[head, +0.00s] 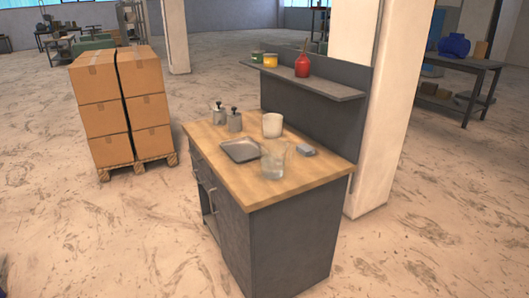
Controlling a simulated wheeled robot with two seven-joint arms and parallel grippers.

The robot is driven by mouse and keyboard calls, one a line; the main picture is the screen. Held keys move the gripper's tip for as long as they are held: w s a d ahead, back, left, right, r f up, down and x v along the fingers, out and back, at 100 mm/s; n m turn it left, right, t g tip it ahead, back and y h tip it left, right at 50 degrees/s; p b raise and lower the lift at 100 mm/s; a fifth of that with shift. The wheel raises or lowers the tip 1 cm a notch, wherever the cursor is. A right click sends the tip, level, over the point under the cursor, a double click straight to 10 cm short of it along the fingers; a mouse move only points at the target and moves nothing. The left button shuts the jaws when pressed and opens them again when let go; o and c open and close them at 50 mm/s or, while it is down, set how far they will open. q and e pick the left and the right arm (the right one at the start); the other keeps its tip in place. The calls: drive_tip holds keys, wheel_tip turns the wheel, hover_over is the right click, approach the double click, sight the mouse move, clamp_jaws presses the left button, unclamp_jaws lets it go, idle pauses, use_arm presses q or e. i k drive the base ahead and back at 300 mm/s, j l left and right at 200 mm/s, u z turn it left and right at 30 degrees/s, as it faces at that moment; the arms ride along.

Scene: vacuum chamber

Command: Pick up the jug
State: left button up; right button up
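The jug (273,161) is a clear, see-through vessel. It stands upright near the front of the wooden worktop (235,190) of a grey cabinet bench. A tray (240,151) lies just left of it, and a small grey block (306,150) lies to its right. A white cup-like container (272,125) stands behind it. Neither of my grippers shows in the head view.
Two pump bottles, one (219,113) and another (235,120), stand at the back left of the worktop. A shelf (320,86) above holds cans and a red bottle (303,65). Stacked boxes (122,100) and a white pillar (375,100) flank the bench. Floor in front is clear.

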sight(276, 159)
drive_tip(key=i+j, duration=0.2)
drive_tip(key=i, duration=0.45)
drive_tip(key=i+j+u, duration=0.15)
drive_tip(key=i, duration=0.5)
drive_tip(key=i+j, duration=0.2)
drive_tip(key=i, duration=0.45)
